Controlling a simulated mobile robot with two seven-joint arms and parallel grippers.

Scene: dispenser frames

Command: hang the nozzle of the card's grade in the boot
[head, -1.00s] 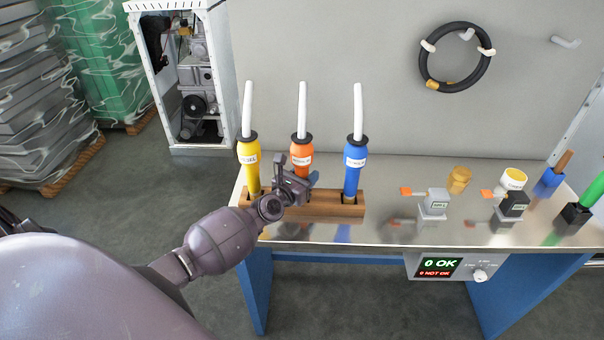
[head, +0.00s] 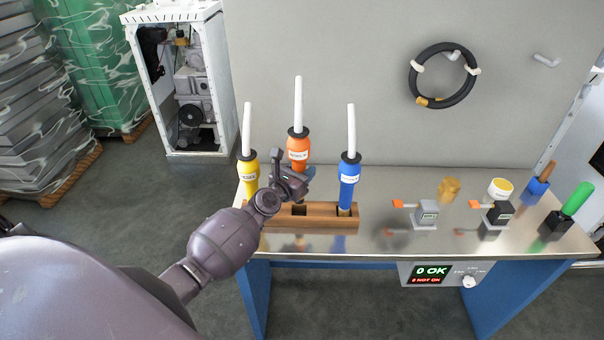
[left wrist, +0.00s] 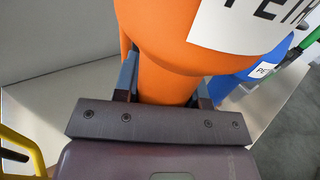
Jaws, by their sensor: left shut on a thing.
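Three nozzles with black collars and white spouts show in the head view: a yellow one (head: 248,172), an orange one (head: 298,155) and a blue one (head: 348,180). The yellow and blue nozzles stand in the wooden rack (head: 330,222). My left gripper (head: 296,182) is shut on the orange nozzle, which is raised above its empty slot and stays upright. In the left wrist view the fingers (left wrist: 160,88) clasp its narrower lower part, below a partly cut-off white label. I cannot make out the card or the boot. My right gripper is not in view.
A black hose coil (head: 445,75) hangs on the grey panel beside a bare peg (head: 546,60). A counter (head: 432,272) is on the front edge.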

